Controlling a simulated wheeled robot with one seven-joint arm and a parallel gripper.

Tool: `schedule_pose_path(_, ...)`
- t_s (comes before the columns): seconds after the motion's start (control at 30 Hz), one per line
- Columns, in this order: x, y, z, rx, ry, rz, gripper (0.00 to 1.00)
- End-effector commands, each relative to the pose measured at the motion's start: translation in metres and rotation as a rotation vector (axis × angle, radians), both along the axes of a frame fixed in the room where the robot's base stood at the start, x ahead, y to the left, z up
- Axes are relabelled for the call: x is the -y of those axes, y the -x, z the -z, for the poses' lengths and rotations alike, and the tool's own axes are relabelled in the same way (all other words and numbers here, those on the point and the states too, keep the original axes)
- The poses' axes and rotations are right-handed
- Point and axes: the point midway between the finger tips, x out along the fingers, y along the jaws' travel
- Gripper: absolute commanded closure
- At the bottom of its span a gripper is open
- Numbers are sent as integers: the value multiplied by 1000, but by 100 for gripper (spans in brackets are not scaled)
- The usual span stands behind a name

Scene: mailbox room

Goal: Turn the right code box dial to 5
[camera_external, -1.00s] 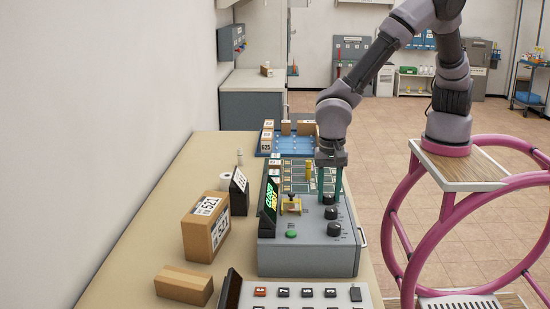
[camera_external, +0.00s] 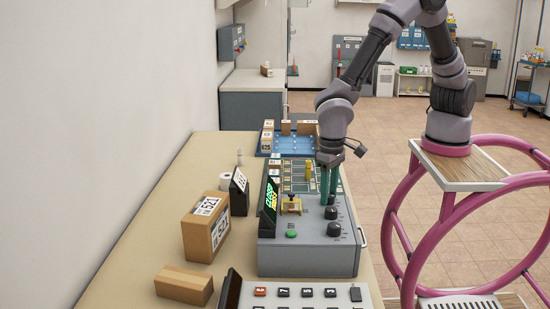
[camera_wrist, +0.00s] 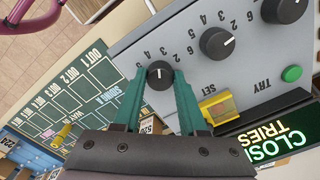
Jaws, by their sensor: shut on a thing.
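The grey code box (camera_external: 300,252) stands on the table with a row of black dials. The right dial (camera_wrist: 160,76) is the far one in the external view. My gripper (camera_wrist: 160,78) is shut on it, with one teal finger on each side; in the external view my gripper (camera_external: 328,200) reaches down onto it from above. The dial's white pointer mark points towards the top of the wrist view, near small printed digits. The exact digit cannot be told. The middle dial (camera_wrist: 217,43) and another dial (camera_wrist: 284,9) are free.
A lit display (camera_external: 269,208) reading CLOSED, a yellow part (camera_external: 291,206) and a green button (camera_external: 291,234) are on the box. A green labelled board (camera_wrist: 75,95) stands close beyond my gripper. Cartons (camera_external: 206,229) lie to the left.

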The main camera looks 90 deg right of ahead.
Motion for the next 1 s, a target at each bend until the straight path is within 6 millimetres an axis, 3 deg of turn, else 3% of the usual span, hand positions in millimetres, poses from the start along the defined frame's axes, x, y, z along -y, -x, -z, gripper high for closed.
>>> schedule_pose_path(1.0,0,-1,-1,3,-1,-937,100)
